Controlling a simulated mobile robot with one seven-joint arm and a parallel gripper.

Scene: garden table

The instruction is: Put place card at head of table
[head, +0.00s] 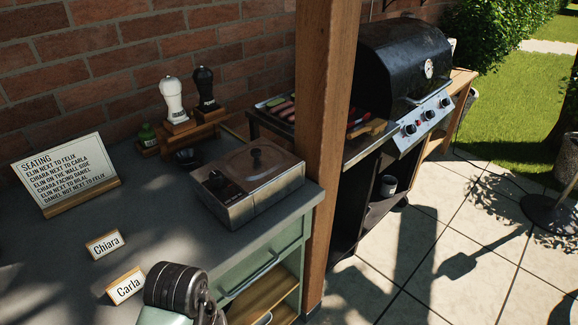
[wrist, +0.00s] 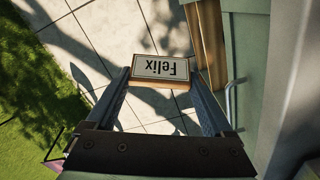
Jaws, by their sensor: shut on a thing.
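My gripper (wrist: 160,80) is shut on a place card (wrist: 161,68) with a wooden base. The card reads "Felix", upside down in the wrist view, and sits between the two fingertips above the paving. In the head view, a dark part of my arm shows at the bottom; the fingers and the Felix card are out of that view. Two more cards stand upright on the grey counter (head: 215,243): Chiara (head: 105,244) and, nearer, Carla (head: 125,286). A seating sign (head: 66,172) at the left lists who sits where. No dining table shows.
A metal box with a lid (head: 247,185), two mills (head: 188,93) and a green bottle (head: 147,136) are on the counter. A wooden post (head: 324,130) stands before the black grill (head: 402,60). Paving (head: 440,240) lies open at right.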

